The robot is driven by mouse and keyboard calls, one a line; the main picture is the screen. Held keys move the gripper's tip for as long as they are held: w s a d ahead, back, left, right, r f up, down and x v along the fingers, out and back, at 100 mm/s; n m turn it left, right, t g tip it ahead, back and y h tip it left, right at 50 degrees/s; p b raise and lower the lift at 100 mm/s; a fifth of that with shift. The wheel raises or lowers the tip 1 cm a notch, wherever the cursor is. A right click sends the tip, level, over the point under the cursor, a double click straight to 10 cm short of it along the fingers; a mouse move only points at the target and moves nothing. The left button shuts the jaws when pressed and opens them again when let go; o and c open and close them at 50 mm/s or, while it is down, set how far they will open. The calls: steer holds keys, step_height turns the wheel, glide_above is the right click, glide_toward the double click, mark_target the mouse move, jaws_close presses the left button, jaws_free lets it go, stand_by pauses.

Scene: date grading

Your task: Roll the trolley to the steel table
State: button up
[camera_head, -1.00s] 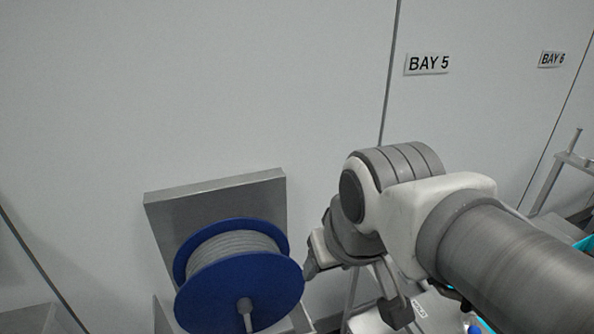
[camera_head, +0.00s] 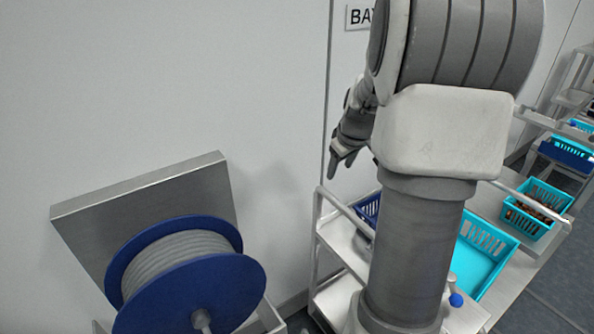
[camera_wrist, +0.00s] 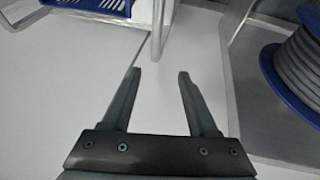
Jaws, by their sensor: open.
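A pale metal trolley (camera_head: 335,262) with raised rails stands right of the cable reel in the head view, partly hidden by my arm. A blue basket (camera_head: 368,208), an empty turquoise basket (camera_head: 486,250) and a turquoise basket of brown fruit (camera_head: 540,207) appear on it. In the head view my gripper (camera_head: 338,168) is above its left end, near the wall. In the wrist view my gripper (camera_wrist: 158,76) is open and empty, its fingers pointing towards a pale upright post (camera_wrist: 158,35). I cannot tell which surface is the steel table.
A blue cable reel (camera_head: 190,285) stands before a steel plate (camera_head: 150,205) at the left; it also shows in the wrist view (camera_wrist: 290,75). A white wall is close behind. Another rack with a blue crate (camera_head: 567,153) stands far right. Grey floor (camera_head: 555,300) shows lower right.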

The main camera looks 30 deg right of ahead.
mark_target(331, 196)
steer(key=x, duration=1.2)
steer(key=p+x, duration=0.1)
steer(key=x, duration=0.5)
steer(key=shift+d+r, duration=0.1)
steer(key=shift+d, duration=0.3)
jaws_close()
stand_by(0.7)
